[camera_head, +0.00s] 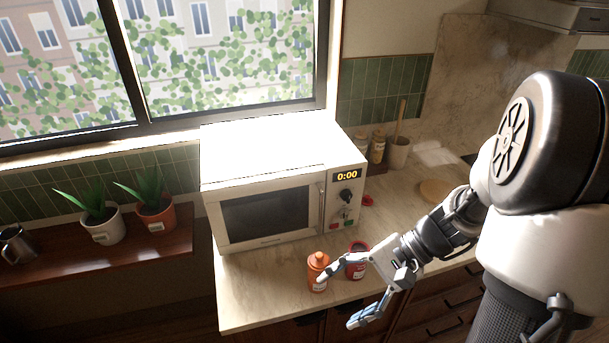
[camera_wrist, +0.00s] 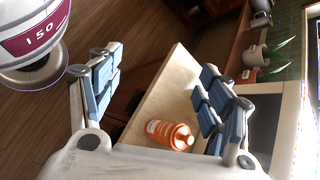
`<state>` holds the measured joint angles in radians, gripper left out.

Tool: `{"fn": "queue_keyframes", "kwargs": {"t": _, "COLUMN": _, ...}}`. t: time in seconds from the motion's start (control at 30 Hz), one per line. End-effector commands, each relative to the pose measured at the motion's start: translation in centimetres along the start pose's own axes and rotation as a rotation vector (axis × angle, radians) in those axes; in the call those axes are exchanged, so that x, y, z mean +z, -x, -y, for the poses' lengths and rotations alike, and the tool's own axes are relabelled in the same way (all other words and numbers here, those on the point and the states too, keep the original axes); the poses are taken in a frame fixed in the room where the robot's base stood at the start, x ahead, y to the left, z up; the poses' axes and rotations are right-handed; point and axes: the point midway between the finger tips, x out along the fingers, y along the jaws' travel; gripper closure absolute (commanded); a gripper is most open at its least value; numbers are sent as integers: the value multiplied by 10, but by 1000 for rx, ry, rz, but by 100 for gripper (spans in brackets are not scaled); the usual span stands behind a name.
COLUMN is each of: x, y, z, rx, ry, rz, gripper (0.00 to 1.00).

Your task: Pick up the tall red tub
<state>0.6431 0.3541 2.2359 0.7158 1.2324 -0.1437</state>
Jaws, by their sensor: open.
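A red tub (camera_head: 357,262) with a dark top and a pale label stands on the counter in front of the microwave; my gripper partly covers it in the head view. An orange-red capped bottle (camera_head: 318,271) with a white label stands upright just left of it. The bottle also shows in the wrist view (camera_wrist: 170,134), low between my fingers and closer to the right-hand one. My gripper (camera_head: 337,300) is open and empty at the counter's front edge, its upper finger overlapping the bottle's right side in the head view. The red tub is not clearly seen in the wrist view.
The microwave (camera_head: 268,208) stands behind the bottle and tub. A small red item (camera_head: 367,200) lies right of it. Jars (camera_head: 377,148) and a utensil crock (camera_head: 399,152) stand further back. Potted plants (camera_head: 101,223) sit on the left shelf. The counter's front-left corner is clear.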

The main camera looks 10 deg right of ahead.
Motion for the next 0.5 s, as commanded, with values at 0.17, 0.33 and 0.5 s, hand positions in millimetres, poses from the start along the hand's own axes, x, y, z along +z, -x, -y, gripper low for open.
{"fn": "queue_keyframes", "kwargs": {"t": 0.17, "x": -56, "y": 9, "z": -6, "rx": -302, "ry": -279, "rz": 133, "gripper": 29}}
{"fn": "queue_keyframes", "kwargs": {"t": 0.33, "x": -113, "y": 17, "z": -28, "rx": -615, "ry": -511, "rz": 215, "gripper": 29}}
{"fn": "queue_keyframes", "kwargs": {"t": 0.5, "x": -166, "y": 19, "z": -68, "rx": -935, "ry": -720, "rz": 260, "gripper": 29}}
